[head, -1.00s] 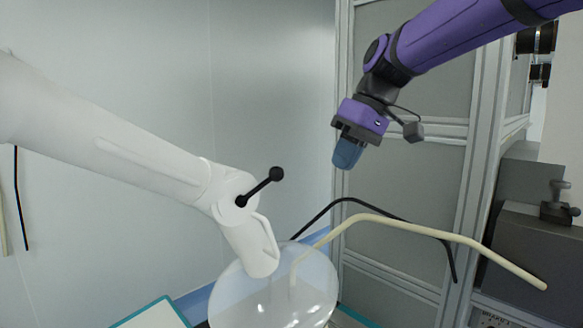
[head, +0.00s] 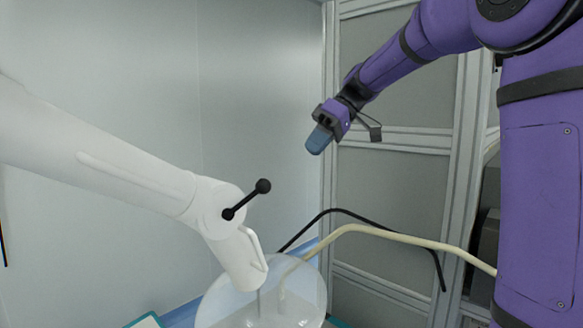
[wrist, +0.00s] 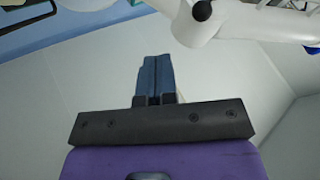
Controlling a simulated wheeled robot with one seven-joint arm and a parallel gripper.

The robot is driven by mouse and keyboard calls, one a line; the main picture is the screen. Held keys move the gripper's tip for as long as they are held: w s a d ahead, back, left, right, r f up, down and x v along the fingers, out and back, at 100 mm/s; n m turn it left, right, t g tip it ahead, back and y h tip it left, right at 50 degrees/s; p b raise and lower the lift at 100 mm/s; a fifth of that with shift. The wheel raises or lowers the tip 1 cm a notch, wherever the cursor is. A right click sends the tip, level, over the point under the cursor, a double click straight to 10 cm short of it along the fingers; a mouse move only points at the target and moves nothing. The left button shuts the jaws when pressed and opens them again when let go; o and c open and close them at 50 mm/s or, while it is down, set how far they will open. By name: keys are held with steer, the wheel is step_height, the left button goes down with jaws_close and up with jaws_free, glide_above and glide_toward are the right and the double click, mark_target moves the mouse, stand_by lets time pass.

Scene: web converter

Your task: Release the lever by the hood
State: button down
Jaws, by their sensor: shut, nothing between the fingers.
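The lever (head: 246,199) is a short black rod with a ball at each end, on the joint of the white hood arm (head: 130,170). It tilts up to the right. The clear round hood (head: 262,300) hangs below that joint. My gripper (head: 318,142) is up and to the right of the lever, apart from it, with its blue fingers together and empty. In the wrist view the closed blue fingers (wrist: 156,80) point up the picture. The lever's black ball (wrist: 202,10) shows at the top edge there, beyond the fingertips and to the right.
A cream bent tube (head: 400,237) and a black bent tube (head: 340,212) run to the right of the hood. A grey framed panel (head: 390,180) stands behind my arm. The space between my gripper and the lever looks clear.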

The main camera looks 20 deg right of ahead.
mark_target(250, 198)
steer(key=s+a+f, duration=0.1)
steer(key=a+f, duration=0.5)
steer(key=a, duration=0.3)
steer(key=shift+s+a+f, duration=0.25)
steer(key=shift+s, duration=0.05)
steer(key=shift+a+r+h, duration=0.2)
steer(key=shift+r+h, duration=0.2)
